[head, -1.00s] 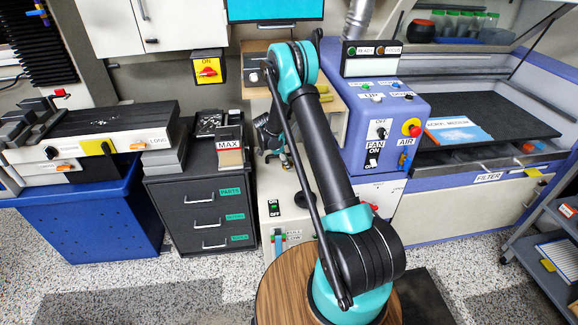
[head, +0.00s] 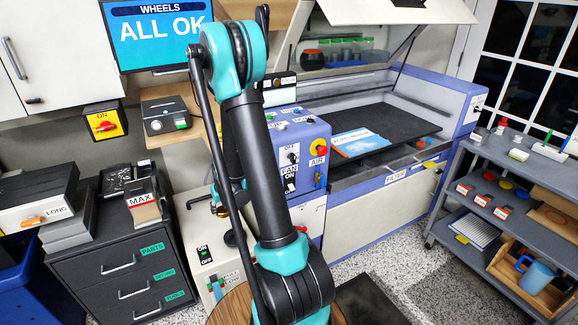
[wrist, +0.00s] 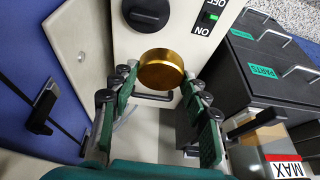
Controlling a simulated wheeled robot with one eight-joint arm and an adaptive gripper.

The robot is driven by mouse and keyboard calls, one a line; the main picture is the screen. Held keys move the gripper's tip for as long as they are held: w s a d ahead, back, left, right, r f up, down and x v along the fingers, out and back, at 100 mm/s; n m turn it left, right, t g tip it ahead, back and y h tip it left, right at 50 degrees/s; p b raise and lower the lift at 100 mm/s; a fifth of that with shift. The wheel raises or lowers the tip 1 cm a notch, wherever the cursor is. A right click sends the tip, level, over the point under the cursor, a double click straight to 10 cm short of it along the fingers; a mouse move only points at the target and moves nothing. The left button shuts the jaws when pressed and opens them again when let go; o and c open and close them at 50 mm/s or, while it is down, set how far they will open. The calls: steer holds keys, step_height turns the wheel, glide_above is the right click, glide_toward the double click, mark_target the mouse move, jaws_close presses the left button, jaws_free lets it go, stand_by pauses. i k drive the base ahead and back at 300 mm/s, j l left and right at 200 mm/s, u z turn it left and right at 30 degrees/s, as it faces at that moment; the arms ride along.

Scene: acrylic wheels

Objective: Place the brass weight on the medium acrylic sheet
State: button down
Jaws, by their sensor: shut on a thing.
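In the wrist view the brass weight (wrist: 160,72), a round golden disc, sits between the fingertips of my gripper (wrist: 161,84). The green-padded fingers are shut on it from both sides. In the head view my own arm hides most of the gripper. The medium acrylic sheet (head: 358,142) is blue with a white label across it. It lies flat on the dark bed of the blue-and-white machine, to the right of my arm and apart from my gripper.
The machine's lid (head: 395,12) is raised above its bed. A blue control box (head: 297,150) with knobs and a red button stands between my arm and the bed. A grey shelf cart (head: 510,180) stands at the right. A black drawer cabinet (head: 120,240) is at the left.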

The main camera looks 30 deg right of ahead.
mark_target(363, 132)
steer(key=l+u, duration=0.1)
steer(key=u, duration=0.35)
steer(key=k+l+u, duration=0.1)
steer(key=u, duration=0.3)
steer(key=k+u, duration=0.1)
steer(key=u, duration=0.35)
steer(key=k+l+u, duration=0.1)
steer(key=u, duration=0.3)
steer(key=k+u, duration=0.1)
steer(key=u, duration=0.75)
steer(key=k+u, duration=0.35)
steer(key=k, duration=0.2)
steer(key=k+z, duration=0.2)
steer(key=z, duration=0.15)
steer(key=k+z, duration=0.2)
steer(key=z, duration=0.6)
steer(key=k+z, duration=0.1)
steer(key=z, duration=0.3)
steer(key=l+z, duration=0.1)
steer(key=z, duration=0.3)
steer(key=k+l+z, duration=0.1)
steer(key=z, duration=0.25)
